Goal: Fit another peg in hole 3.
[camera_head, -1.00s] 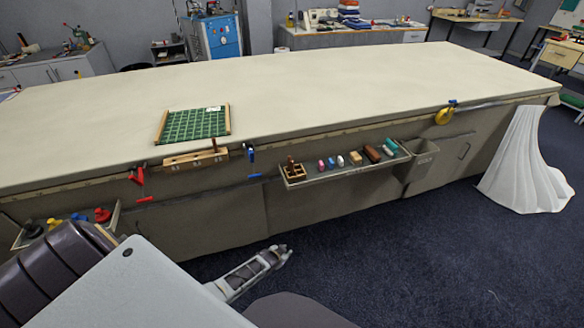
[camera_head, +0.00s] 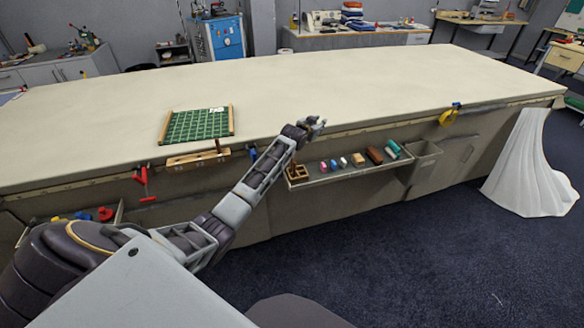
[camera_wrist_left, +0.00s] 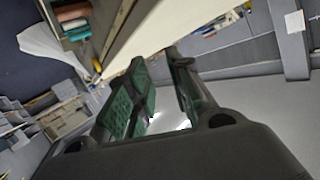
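A wooden block (camera_head: 190,160) with small marks on its front is at the table's near edge, in front of the green board. A dark peg (camera_head: 219,147) stands upright near its right end; the hole numbers are too small to read. A small wooden holder (camera_head: 298,174) sits at the left end of the ledge on the table's front; a peg seems to stand in it, partly behind my arm. My left gripper (camera_head: 314,124) is raised near the table edge, above and right of the holder. In the left wrist view its fingers (camera_wrist_left: 156,80) are apart and empty. My right gripper is not seen.
The ledge (camera_head: 345,170) holds several coloured pieces, with a bin (camera_head: 424,154) at its right. A green gridded board (camera_head: 197,124) lies on the table. Red and blue tools and a yellow one (camera_head: 448,116) hang on the table's front. Most of the tabletop (camera_head: 330,80) is clear.

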